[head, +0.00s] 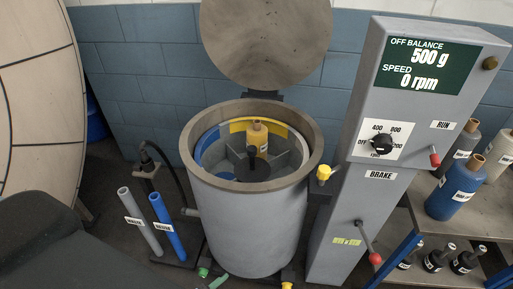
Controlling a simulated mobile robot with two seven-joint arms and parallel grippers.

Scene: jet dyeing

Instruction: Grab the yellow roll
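A pale yellow roll (257,138) with a tan core end stands upright inside the open grey drum (250,225). It is in the far part of the drum, in front of a yellow wall section (236,126), and a small label shows on its right side. Its lower part is hidden by the dark central hub (251,166). Neither of my grippers is in view, so nothing is seen touching the roll.
The round lid (265,40) stands raised behind the drum. A control column (395,120) reading "500 g" and "0 rpm" stands right of it. A shelf at right holds a blue roll (455,188) and others. Grey (141,222) and blue (167,226) tubes stand at left.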

